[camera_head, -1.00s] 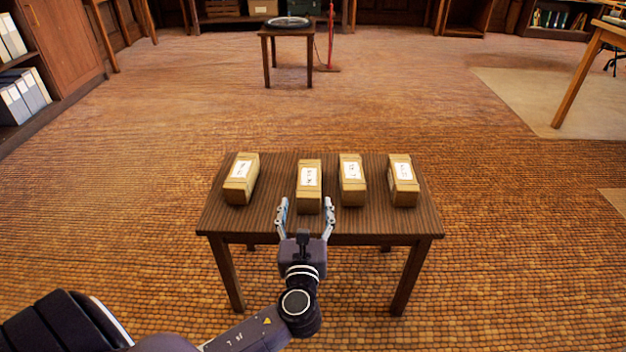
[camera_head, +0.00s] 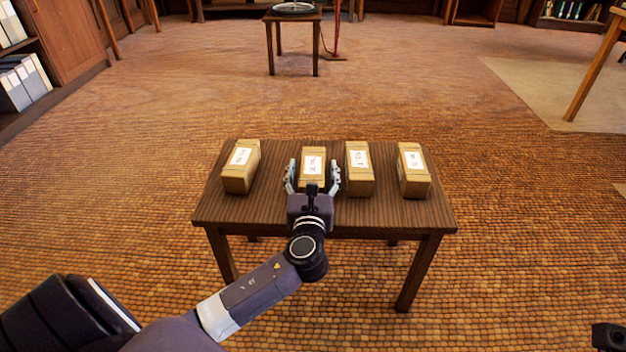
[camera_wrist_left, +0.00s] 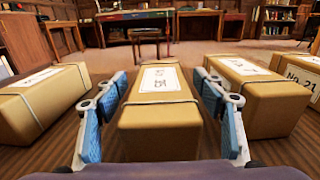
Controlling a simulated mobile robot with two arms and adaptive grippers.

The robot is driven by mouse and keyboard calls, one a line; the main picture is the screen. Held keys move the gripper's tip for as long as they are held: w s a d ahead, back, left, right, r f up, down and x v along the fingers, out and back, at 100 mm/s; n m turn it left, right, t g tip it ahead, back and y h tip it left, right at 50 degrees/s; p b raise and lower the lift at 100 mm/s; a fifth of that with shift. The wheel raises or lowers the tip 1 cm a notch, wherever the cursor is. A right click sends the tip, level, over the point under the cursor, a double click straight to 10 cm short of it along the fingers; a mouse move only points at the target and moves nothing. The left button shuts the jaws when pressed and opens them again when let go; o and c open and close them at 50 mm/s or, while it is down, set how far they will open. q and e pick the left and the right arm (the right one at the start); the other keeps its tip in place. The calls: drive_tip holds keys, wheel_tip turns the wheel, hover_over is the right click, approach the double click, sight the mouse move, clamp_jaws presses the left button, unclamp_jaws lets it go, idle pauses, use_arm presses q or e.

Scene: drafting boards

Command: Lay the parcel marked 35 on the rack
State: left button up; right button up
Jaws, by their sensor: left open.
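Several brown wrapped parcels with white labels stand in a row on a dark wooden table (camera_head: 215,208). My left gripper (camera_head: 313,174) is open, with one finger on each side of the second parcel from the left (camera_head: 313,155). In the left wrist view this parcel (camera_wrist_left: 160,115) lies between the blue finger pads, with small gaps visible; its label looks turned and I cannot read it surely. I cannot make out a rack. A dark part at the lower right may be my right gripper (camera_head: 610,337).
Neighbouring parcels stand close on both sides, nearest the third parcel (camera_head: 359,170). A small far table (camera_head: 293,18) bears a round object, by a red stand (camera_head: 336,30). Shelves (camera_head: 25,85) line the left. The floor between the tables is clear.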

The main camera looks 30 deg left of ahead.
use_arm(q)
drive_tip(key=shift+w+a, duration=0.15)
drive_tip(key=shift+w, duration=0.15)
drive_tip(key=shift+c, duration=0.2)
drive_tip(key=c, duration=1.6)
drive_tip(key=shift+r, duration=0.1)
drive_tip(key=shift+r, duration=0.1)
